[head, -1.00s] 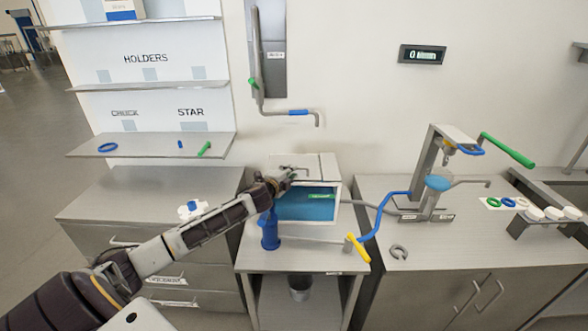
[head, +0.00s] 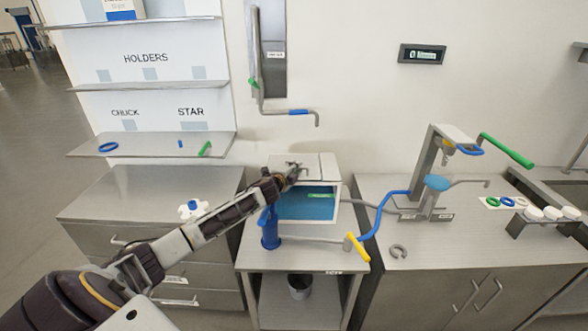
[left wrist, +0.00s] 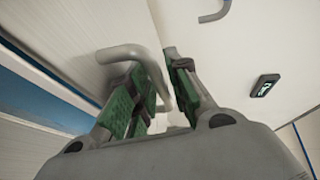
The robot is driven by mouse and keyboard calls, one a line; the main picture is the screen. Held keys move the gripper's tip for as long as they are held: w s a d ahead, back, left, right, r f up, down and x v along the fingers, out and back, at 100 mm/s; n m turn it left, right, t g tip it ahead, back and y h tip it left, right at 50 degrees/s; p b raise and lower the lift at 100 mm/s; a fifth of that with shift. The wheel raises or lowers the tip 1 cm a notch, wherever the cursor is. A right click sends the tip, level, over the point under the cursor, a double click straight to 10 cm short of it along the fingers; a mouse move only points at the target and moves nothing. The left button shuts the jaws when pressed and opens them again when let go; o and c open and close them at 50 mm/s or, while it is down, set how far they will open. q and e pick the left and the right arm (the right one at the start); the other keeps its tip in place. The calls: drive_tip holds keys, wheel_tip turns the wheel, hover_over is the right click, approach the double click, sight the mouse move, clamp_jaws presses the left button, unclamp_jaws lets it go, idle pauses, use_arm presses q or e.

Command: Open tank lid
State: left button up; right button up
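The tank (head: 337,207) is a pale box with a blue front window, standing on the middle steel cabinet. Its lid (head: 318,164) lies flat on top. In the head view my left gripper (head: 293,172) is over the lid at its handle, partly covering it. In the left wrist view the lid handle (left wrist: 130,53) is a grey bent bar reaching in between the green-padded fingers of my left gripper (left wrist: 160,95). The fingers stand apart, and I see no firm clamp on the bar. My right gripper is not in view.
A blue cylinder (head: 270,231) stands in front of the tank, with a pipe leading to a yellow-handled valve (head: 357,247). A filling stand (head: 430,180) with a blue hose is to the right. A wall lever (head: 290,112) hangs above the tank.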

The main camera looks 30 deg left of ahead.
use_arm(q)
clamp_jaws()
idle(0.5)
